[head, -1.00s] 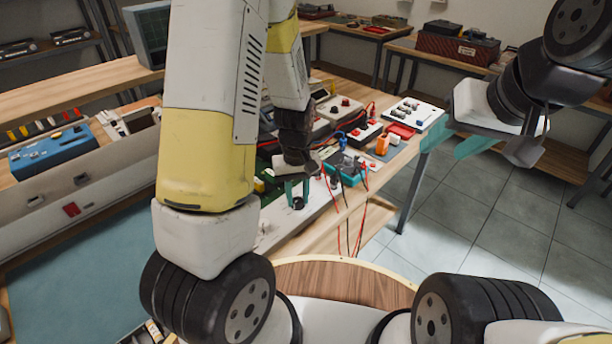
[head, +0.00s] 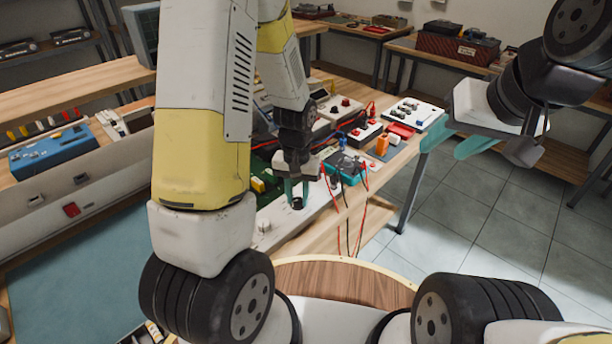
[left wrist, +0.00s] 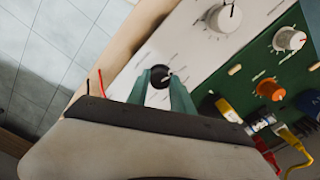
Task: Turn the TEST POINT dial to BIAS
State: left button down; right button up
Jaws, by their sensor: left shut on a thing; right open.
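The black dial (left wrist: 158,76) sits on a white panel (left wrist: 120,84) and shows between the green fingertips of my left gripper (left wrist: 160,88). The fingers are shut on its sides. A small pale mark shows on the dial, towards the right in the left wrist view. Lettering around it is too small to read. In the head view the left gripper (head: 297,192) points down at the same dial (head: 298,204), near the panel's front edge.
A larger white dial (left wrist: 225,17), an orange knob (left wrist: 270,88) and plugged cables (left wrist: 285,135) are close to the left gripper. A teal meter (head: 345,165) with red and black leads stands right of it. Open floor (head: 480,230) lies at the right.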

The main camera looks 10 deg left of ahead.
aim_at(298, 200)
pick_arm(q)
jog(key=shift+w+m, duration=0.1)
jog(key=shift+m, duration=1.2)
jog(key=c, duration=1.1)
grip_release()
notch_tip(298, 200, up, 8)
jog(key=shift+f, duration=0.1)
